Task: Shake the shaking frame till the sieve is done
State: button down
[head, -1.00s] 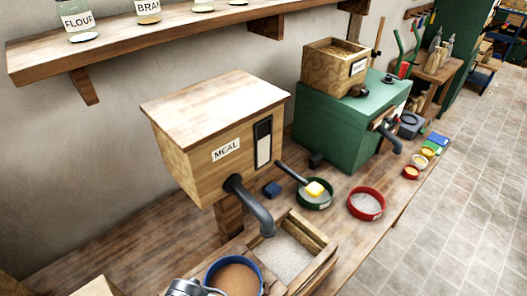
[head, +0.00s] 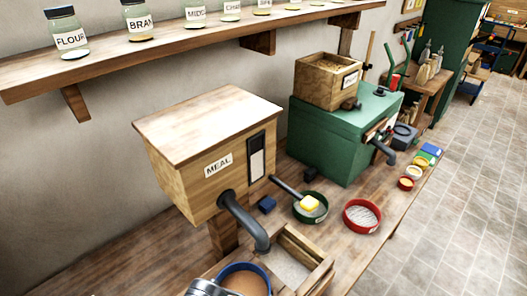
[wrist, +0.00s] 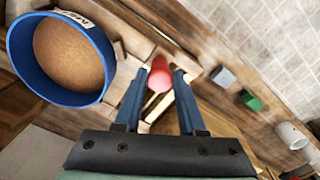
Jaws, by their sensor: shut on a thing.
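In the wrist view, my gripper (wrist: 163,78) is shut on a red handle (wrist: 159,80), its two blue fingers on either side. Pale wooden bars, perhaps the shaking frame (wrist: 183,107), show behind and below the handle, partly hidden by the fingers. A blue-rimmed sieve (wrist: 97,88) holding brown meal is left of my gripper, with a label on its rim too blurred to read. The sieve (head: 219,271) also shows at the bottom of the head view, cut off by the edge. My gripper's fingers are not visible there.
A wooden tray (head: 325,270) with pale meal sits beside the sieve, under the grey spout (head: 245,222) of the MEAL box (head: 190,165). A red sieve (head: 362,230) and a green sieve (head: 322,216) stand farther along the bench. Tiled floor lies right.

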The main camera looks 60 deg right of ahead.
jog(key=w+a+p, duration=0.1)
jog(key=a, duration=0.6)
jog(key=shift+w+a, duration=0.2)
jog(key=shift+w, duration=0.2)
jog(key=shift+d, duration=0.1)
jog(key=d, duration=0.3)
jog(key=s+d, duration=0.1)
jog(key=d, duration=0.2)
jog(key=s+d+b, duration=0.1)
jog(key=d, duration=0.2)
jog(key=shift+s+d, duration=0.2)
jog(key=shift+d, duration=0.05)
jog(key=shift+a, duration=0.15)
jog(key=w+a+p, duration=0.2)
jog(key=a, duration=0.9)
jog(key=shift+w, duration=0.4)
jog(key=shift+a, duration=0.15)
